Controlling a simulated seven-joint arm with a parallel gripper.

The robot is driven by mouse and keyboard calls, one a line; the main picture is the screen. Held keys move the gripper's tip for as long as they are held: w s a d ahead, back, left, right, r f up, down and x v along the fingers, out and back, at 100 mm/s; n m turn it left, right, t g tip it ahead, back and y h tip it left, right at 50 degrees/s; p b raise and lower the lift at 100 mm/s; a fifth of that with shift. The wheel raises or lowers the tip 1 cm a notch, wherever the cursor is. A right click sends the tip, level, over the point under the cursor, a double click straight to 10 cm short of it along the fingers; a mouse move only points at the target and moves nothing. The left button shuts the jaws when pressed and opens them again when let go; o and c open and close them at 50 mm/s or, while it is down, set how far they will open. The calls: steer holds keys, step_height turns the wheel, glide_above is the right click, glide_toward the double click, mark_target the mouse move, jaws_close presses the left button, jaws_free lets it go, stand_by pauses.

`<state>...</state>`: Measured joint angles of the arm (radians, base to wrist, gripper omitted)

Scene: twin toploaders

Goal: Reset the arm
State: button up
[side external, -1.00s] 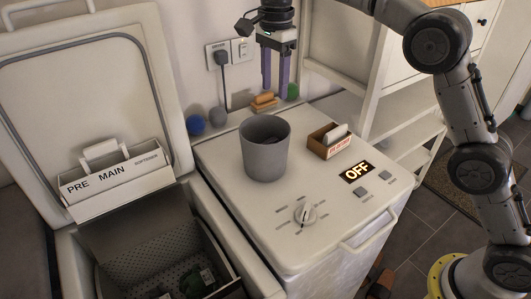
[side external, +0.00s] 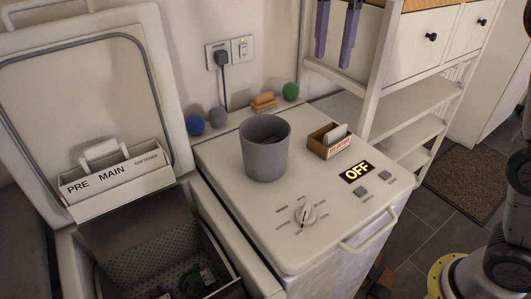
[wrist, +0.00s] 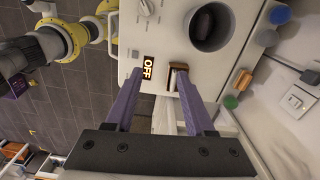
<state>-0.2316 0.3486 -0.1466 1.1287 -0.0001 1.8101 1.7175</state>
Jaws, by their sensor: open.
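My gripper (side external: 333,62) shows at the top edge of the side view, only its two purple fingers in frame. They are apart with nothing between them. In the wrist view the open fingers (wrist: 159,75) point toward the closed toploader (side external: 238,209), clear of its top. My gripper is high up, in front of the white shelf unit. The closed machine's display (side external: 357,172) reads OFF, and its dial (side external: 306,214) is on the lid.
A grey bin (side external: 265,155) with something dark inside and a small brown box (side external: 328,142) stand on the closed lid. The other toploader (side external: 85,95) is open, with a labelled drawer and items in its drum. Coloured balls (side external: 217,117) and a brush (side external: 263,101) lie behind. Shelves (side external: 410,95) stand right.

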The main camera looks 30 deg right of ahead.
steer(key=shift+s+d+r, duration=0.15)
steer(key=shift+s+r, duration=0.1)
steer(key=shift+s, duration=0.35)
steer(key=s+d+r+n+t, duration=0.1)
steer(key=s+d, duration=0.2)
steer(key=s, duration=0.4)
steer(key=s+d+n+t, duration=0.1)
steer(key=s+d, duration=0.3)
steer(key=s, duration=0.3)
steer(key=s+d+f+n+t, duration=0.1)
steer(key=s+f+n, duration=0.3)
steer(key=f+n, duration=0.3)
steer(key=s+d+f+n+t, duration=0.1)
steer(key=s+f+n+t, duration=0.1)
steer(key=f+n, duration=0.6)
steer(key=shift+s+f+t, duration=0.3)
steer(key=shift+s+f, duration=0.55)
steer(key=shift+f, duration=0.1)
